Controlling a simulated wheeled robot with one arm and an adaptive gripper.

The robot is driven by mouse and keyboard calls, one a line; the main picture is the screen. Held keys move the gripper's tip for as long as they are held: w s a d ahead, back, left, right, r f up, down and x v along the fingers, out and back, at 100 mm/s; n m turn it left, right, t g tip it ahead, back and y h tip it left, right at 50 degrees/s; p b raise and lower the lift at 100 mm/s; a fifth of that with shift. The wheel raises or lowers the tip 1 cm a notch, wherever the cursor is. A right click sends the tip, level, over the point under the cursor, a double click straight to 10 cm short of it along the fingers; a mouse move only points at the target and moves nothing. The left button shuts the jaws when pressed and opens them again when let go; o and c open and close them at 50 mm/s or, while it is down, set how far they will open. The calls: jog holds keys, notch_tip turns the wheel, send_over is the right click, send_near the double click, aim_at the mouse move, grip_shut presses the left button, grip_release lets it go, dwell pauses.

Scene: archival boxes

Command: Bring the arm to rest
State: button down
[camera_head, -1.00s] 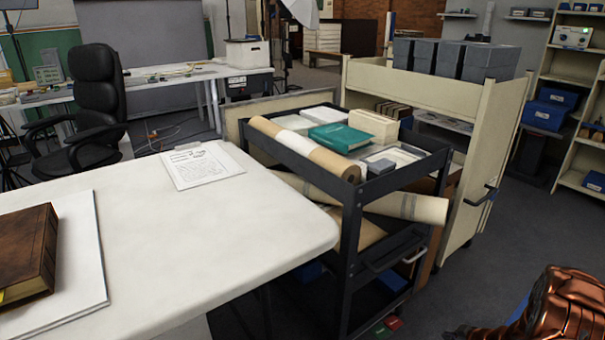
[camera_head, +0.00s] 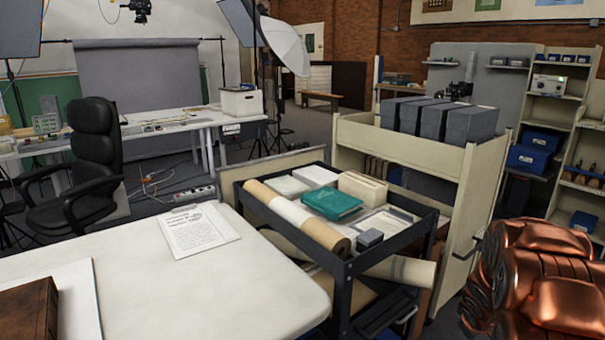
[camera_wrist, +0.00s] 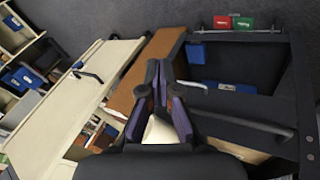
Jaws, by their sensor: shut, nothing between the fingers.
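My gripper (camera_wrist: 160,72) shows in the wrist view, its dark fingers closed together with nothing between them. It points over the dark floor beside the black cart (camera_wrist: 293,92), with the cream book truck (camera_wrist: 98,80) to its left. I cannot tell whether it touches anything; it looks apart from the cart. In the head view only my copper-coloured arm shows, at the lower right, in front of the book truck (camera_head: 470,190). My gripper is out of that view.
The black cart (camera_head: 345,283) holds a rolled tube, a teal book (camera_head: 332,204) and pale boxes. A white table (camera_head: 235,275) with a paper sheet (camera_head: 195,230) and a brown book (camera_head: 28,312) fills the lower left. Shelves (camera_head: 560,165) stand at the right.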

jog(key=s+a+r+m+g+p, duration=0.15)
jog(key=s+a+r+p, duration=0.4)
jog(key=r, duration=0.55)
jog(key=s+a+r+m+g+p, duration=0.1)
jog(key=s+a+r+m+p, duration=0.15)
jog(key=s+a+r, duration=0.65)
jog(key=s+a+r+g+y+p, duration=0.2)
jog(key=s+a+r+p, duration=0.2)
jog(key=s+a+r, duration=0.3)
jog(key=s+a+r+g+y+p, duration=0.1)
jog(key=s+a+r+y+p, duration=0.1)
jog(key=s+a+r+p, duration=0.2)
jog(key=s+a+r, duration=0.3)
jog(key=s+a, duration=0.4)
jog(key=s, duration=0.1)
jog(key=shift+s+r+g+p, duration=0.35)
jog(key=shift+s+r, duration=0.05)
jog(key=shift+a+n, duration=0.1)
jog(key=shift+n, duration=0.2)
